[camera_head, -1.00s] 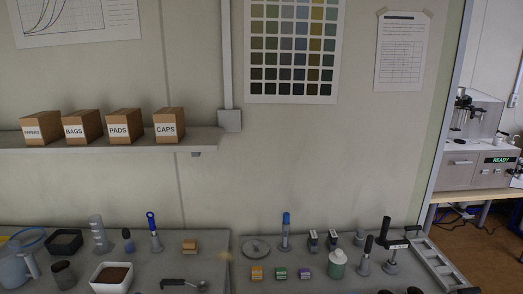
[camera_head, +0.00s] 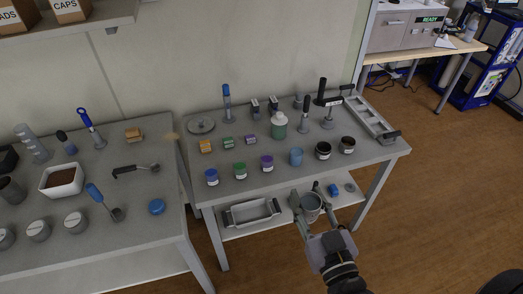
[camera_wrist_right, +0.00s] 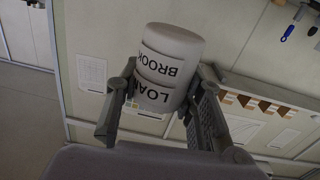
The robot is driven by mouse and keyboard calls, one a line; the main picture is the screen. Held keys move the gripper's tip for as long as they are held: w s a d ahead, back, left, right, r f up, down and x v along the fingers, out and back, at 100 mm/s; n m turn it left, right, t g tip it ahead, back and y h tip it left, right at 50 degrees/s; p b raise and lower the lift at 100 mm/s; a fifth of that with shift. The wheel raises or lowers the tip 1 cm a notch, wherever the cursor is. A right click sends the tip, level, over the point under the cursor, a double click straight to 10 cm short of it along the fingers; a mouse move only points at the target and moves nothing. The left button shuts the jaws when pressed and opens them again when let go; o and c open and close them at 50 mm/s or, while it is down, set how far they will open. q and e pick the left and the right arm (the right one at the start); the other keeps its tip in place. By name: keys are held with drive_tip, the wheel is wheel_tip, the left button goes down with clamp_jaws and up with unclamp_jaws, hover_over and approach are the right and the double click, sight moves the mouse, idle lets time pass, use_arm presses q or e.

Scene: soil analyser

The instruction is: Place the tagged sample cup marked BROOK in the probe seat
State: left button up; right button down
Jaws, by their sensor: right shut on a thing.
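My right gripper (camera_head: 311,212) is shut on a grey sample cup (camera_head: 311,202), held in front of the right-hand table in the head view. In the right wrist view the cup (camera_wrist_right: 168,65) sits between the two fingers (camera_wrist_right: 158,98). It carries white labels reading BROOK and, in part, LOAM; the lettering appears upside down there. The soil analyser (camera_head: 402,29), with a green READY display, stands on a far bench at the upper right. I cannot make out a probe seat. My left gripper is not in view.
The right table (camera_head: 222,183) carries several coloured jars, small boxes and a green-white bottle (camera_head: 279,126). A metal tray (camera_head: 250,212) lies on its lower shelf. A blue rack (camera_head: 487,75) stands beside the far bench. Open wooden floor (camera_head: 440,190) lies to the right.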

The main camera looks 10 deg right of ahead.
drive_tip(key=w+f+p, duration=0.1)
drive_tip(key=w+p, duration=0.1)
drive_tip(key=w, duration=2.6)
drive_tip(key=shift+d+f+y+p, duration=0.2)
drive_tip(key=shift+f+y+p, duration=0.1)
drive_tip(key=shift+f+p, duration=0.05)
drive_tip(key=shift+s+f, duration=0.1)
